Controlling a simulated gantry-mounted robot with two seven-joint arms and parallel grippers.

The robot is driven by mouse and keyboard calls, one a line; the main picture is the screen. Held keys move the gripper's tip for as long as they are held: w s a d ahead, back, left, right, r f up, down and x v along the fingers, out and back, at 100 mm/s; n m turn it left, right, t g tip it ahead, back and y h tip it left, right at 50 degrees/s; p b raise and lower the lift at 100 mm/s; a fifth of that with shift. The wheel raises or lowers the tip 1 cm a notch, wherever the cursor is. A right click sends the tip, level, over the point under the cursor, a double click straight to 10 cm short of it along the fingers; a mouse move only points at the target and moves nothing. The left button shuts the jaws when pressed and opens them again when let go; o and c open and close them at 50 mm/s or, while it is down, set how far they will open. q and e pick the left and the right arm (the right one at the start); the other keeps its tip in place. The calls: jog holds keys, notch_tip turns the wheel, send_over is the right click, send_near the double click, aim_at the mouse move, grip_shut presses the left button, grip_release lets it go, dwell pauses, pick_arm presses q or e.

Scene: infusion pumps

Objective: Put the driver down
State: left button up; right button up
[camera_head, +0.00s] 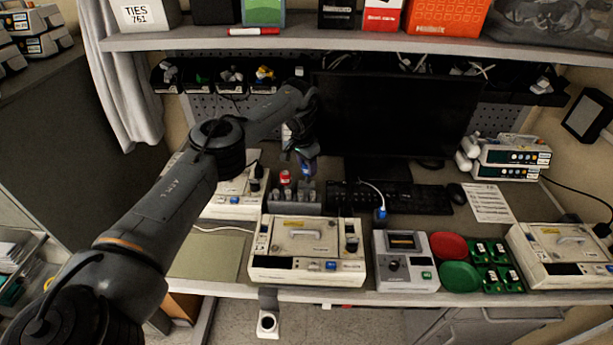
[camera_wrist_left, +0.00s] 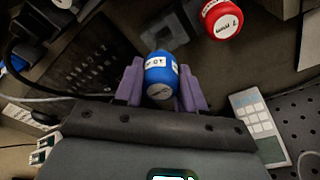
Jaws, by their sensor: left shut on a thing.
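My left gripper (camera_head: 304,155) is shut on the blue driver (camera_wrist_left: 160,75), whose blue capped end shows between purple fingers in the left wrist view. In the head view the blue driver (camera_head: 308,169) is above the right part of a grey holder (camera_head: 290,208) at the back of the bench. A red driver (camera_head: 285,178) stands in the holder's left part, and its red end (camera_wrist_left: 222,20) shows at the top of the left wrist view. The blue driver's lower end is hard to make out, so I cannot tell whether it touches the holder. My right gripper is not in view.
A white pump (camera_head: 306,272) stands in front of the holder, with another pump (camera_head: 233,207) to its left. A monitor (camera_head: 395,115) and keyboard (camera_head: 407,199) are to the right. A grey tester (camera_head: 422,282), red dish (camera_head: 448,246) and green dish (camera_head: 459,275) are farther right.

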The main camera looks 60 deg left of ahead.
aim_at(307, 176)
pick_arm(q)
jog(key=shift+a+f, duration=0.2)
jog(key=shift+a, duration=0.05)
jog(key=shift+f, duration=1.9)
jog(key=shift+f+b, duration=0.15)
jog(key=shift+b, duration=0.15)
jog(key=shift+f, duration=0.25)
jog(key=o, duration=1.1)
jog(key=shift+c, duration=0.2)
